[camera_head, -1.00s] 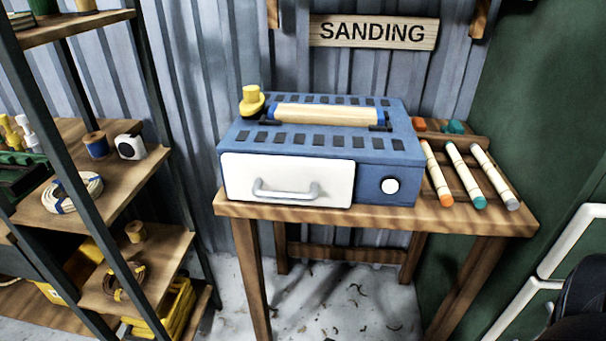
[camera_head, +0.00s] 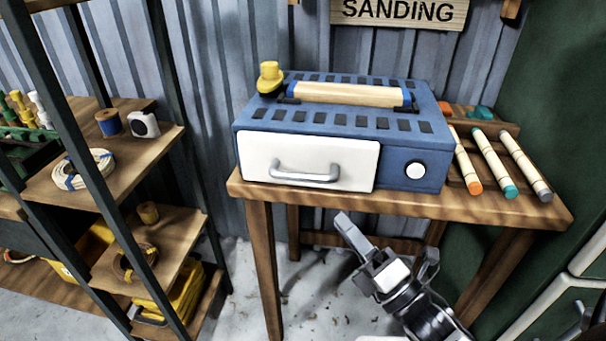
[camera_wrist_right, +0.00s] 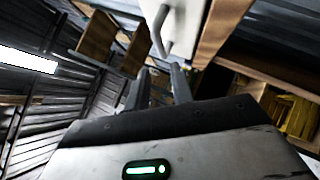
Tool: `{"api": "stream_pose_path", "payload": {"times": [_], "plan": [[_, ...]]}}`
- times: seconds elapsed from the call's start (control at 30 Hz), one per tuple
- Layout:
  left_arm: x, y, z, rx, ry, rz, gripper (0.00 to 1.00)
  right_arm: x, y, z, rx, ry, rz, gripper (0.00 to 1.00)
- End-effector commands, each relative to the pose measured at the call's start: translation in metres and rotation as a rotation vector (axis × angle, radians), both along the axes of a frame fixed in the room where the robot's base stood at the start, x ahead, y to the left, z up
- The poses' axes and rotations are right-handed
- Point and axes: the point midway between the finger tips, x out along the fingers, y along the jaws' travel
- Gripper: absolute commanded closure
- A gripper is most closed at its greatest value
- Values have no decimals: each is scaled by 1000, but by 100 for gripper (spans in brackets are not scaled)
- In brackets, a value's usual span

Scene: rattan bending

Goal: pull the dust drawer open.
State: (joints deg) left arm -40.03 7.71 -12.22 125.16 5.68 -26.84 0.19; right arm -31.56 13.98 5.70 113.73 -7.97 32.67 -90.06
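The dust drawer (camera_head: 310,161) is the white front panel of the blue sanding machine (camera_head: 408,160), flush with the body and shut. Its grey bar handle (camera_head: 306,177) runs level across the front. My right gripper (camera_head: 388,236) is below and in front of the table edge, lower right of the handle, open and empty. In the right wrist view its two fingers (camera_wrist_right: 158,84) stand apart, with the handle (camera_wrist_right: 166,32) beyond their tips, not touched. The white drawer front (camera_wrist_right: 187,52) shows there too. My left gripper is not in view.
The machine stands on a wooden table (camera_head: 470,208). A rack with several coloured-tip sticks (camera_head: 494,163) is at its right. A yellow knob (camera_head: 270,77) and a roller (camera_head: 350,95) sit on top. A metal-framed shelf (camera_head: 140,200) stands at the left. The space before the drawer is clear.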

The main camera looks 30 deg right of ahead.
Motion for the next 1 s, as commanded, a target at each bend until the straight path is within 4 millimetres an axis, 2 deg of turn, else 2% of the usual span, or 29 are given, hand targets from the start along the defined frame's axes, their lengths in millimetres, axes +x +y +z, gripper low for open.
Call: {"api": "stream_pose_path", "payload": {"times": [0.03, 0.3, 0.5, 0.7, 1.0], "plan": [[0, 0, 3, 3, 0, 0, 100, 11, 2, 8, -2, -5, 1, 77], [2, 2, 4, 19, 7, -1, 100, 64, 16, 31, 0, -3, 1, 77], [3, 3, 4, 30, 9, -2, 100, 94, 23, 42, 1, 0, 0, 77], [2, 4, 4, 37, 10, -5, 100, 108, 27, 47, 2, 3, 1, 77], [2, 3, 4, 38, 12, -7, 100, 109, 27, 47, 2, 4, 1, 77]]}}
